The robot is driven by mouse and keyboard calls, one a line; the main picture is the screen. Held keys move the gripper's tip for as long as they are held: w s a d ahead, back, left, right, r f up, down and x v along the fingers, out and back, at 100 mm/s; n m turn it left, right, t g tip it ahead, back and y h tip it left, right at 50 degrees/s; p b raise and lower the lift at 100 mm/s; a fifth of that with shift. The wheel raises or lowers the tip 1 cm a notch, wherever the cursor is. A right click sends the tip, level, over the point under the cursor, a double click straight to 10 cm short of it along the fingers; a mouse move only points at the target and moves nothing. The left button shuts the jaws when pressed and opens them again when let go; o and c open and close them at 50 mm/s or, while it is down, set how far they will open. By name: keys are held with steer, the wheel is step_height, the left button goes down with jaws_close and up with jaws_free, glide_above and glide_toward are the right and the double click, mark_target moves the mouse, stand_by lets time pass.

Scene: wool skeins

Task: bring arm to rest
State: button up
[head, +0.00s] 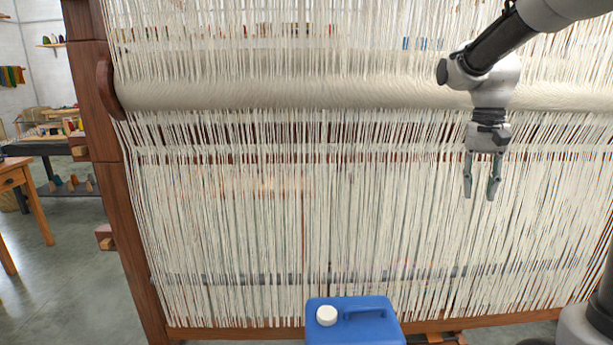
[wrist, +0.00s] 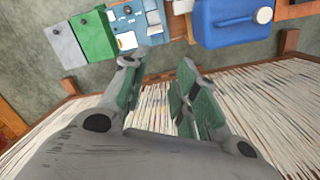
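My gripper (head: 480,195) hangs pointing down at the right of the head view, in front of the loom's white threads. Its two fingers are apart with nothing between them. In the wrist view my gripper (wrist: 158,80) also shows its fingers spread and empty, with green pads on the inner faces. My arm comes in from the top right corner of the head view and bends down at the wrist.
A large wooden loom (head: 110,190) with white warp threads fills the head view. A blue jug (head: 350,325) with a white cap stands at the bottom centre. A wooden table (head: 22,180) is at the left. Open grey floor (head: 70,270) lies left of the loom.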

steer(key=s+a+n+t, duration=0.1)
steer(key=s+n+t, duration=0.4)
steer(key=s, duration=1.5)
steer(key=shift+s+a+f+n, duration=0.15)
steer(key=shift+a+n, duration=0.15)
steer(key=shift+a, duration=0.05)
